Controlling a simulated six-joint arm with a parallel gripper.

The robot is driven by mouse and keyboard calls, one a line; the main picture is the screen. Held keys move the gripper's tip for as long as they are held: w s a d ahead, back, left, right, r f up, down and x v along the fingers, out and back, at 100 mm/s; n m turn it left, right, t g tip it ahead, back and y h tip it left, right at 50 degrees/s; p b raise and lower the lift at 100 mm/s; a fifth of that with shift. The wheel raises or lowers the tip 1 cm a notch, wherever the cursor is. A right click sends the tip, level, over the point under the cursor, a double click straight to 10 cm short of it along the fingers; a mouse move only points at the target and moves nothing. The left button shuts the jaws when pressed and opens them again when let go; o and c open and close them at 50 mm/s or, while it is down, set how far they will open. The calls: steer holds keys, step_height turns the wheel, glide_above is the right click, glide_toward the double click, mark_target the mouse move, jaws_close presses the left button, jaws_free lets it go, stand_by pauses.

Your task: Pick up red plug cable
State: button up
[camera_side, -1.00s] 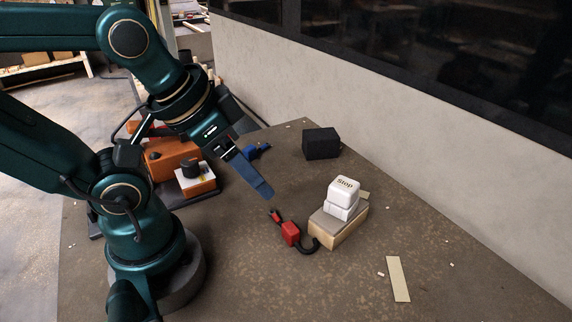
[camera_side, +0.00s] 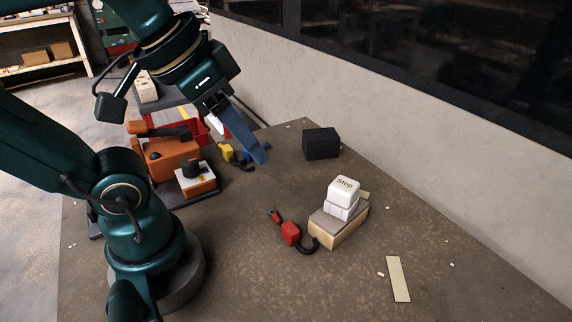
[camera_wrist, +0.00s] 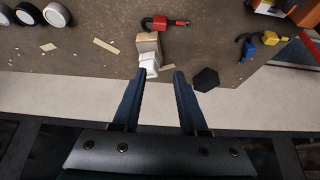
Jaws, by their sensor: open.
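The red plug cable (camera_side: 290,233) lies on the brown table, a red block with a short black cord that curls against the wooden block under the white Stop button. It also shows near the top of the wrist view (camera_wrist: 160,23). My gripper (camera_side: 263,158) is raised above the table, behind and to the left of the red plug, apart from it. In the wrist view my gripper (camera_wrist: 160,73) has its two blue fingers spread, with nothing held between them. The white block sits near the left fingertip in that picture, at a depth I cannot judge.
The white Stop button (camera_side: 343,192) rests on a wooden block (camera_side: 338,228). A black block (camera_side: 321,143) stands behind it. A yellow plug (camera_side: 227,152) and a blue plug (camera_wrist: 249,50) lie near the orange machine (camera_side: 165,158). A pale strip (camera_side: 398,279) lies front right.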

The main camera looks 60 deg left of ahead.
steer(key=n+g, duration=0.1)
steer(key=n+g+h, duration=0.5)
steer(key=n+h, duration=0.8)
steer(key=n, duration=0.4)
glide_above(286, 222)
steer(key=a, duration=0.3)
steer(key=shift+h, duration=0.3)
steer(key=f, duration=1.8)
steer(key=shift+a+f, duration=0.1)
steer(key=shift+a, duration=0.1)
steer(key=shift+f, duration=0.35)
steer(key=shift+d+f, duration=0.2)
steer(key=shift+x, duration=2.35)
steer(key=shift+w, duration=0.1)
steer(key=shift+a, duration=0.1)
jaws_close()
